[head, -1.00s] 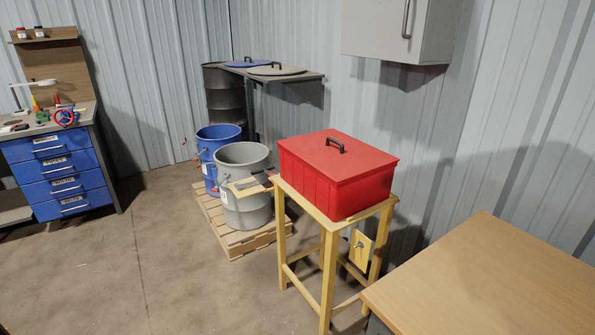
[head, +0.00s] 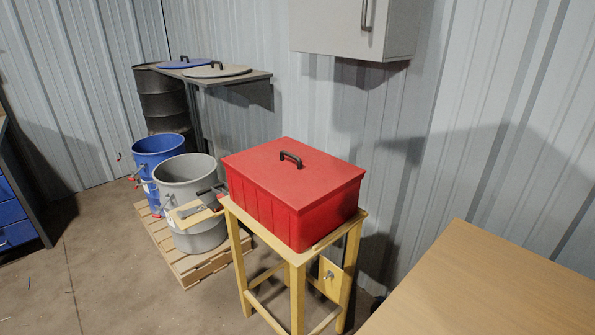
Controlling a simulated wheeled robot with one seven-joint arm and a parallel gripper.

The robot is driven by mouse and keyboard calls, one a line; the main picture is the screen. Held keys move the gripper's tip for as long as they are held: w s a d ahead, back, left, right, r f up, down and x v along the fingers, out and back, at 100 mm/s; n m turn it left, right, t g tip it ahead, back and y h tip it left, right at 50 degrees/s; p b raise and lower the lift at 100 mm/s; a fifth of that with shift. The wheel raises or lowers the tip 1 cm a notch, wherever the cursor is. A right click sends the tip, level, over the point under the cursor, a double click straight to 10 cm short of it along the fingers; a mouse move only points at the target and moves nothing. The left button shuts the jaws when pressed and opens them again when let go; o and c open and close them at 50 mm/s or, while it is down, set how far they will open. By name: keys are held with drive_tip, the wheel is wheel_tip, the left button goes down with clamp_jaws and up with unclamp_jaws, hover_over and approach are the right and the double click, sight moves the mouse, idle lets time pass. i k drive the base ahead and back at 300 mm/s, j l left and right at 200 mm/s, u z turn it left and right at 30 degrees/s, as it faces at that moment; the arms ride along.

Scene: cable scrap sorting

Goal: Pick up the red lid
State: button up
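The red lid (head: 262,168) is flat, with a black handle (head: 290,158) standing up at its middle. It rests on top of the red box (head: 277,215) and covers it, so the box's inside is hidden. The box stands on a tall wooden stand (head: 297,283) in the middle of the head view. My gripper does not show in this view.
A grey bucket (head: 180,185) and a blue bucket (head: 158,152) stand on a pallet (head: 186,268) left of the stand. A wooden table (head: 470,290) fills the lower right. A grey cabinet (head: 340,32) hangs on the wall above and behind the box. Floor at lower left is mostly clear.

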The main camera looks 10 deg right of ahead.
sight(299, 175)
drive_tip(key=z, duration=0.5)
drive_tip(key=i+j+z, duration=0.15)
drive_tip(key=j+z, duration=0.2)
drive_tip(key=i+j+z, duration=0.1)
drive_tip(key=j+z, duration=0.55)
drive_tip(key=j, duration=0.15)
drive_tip(key=j+z, duration=0.15)
drive_tip(key=j, duration=0.8)
drive_tip(key=j+z, duration=0.2)
drive_tip(key=j, duration=0.8)
drive_tip(key=k+j+z, duration=0.15)
drive_tip(key=j, duration=0.8)
drive_tip(key=i, duration=0.05)
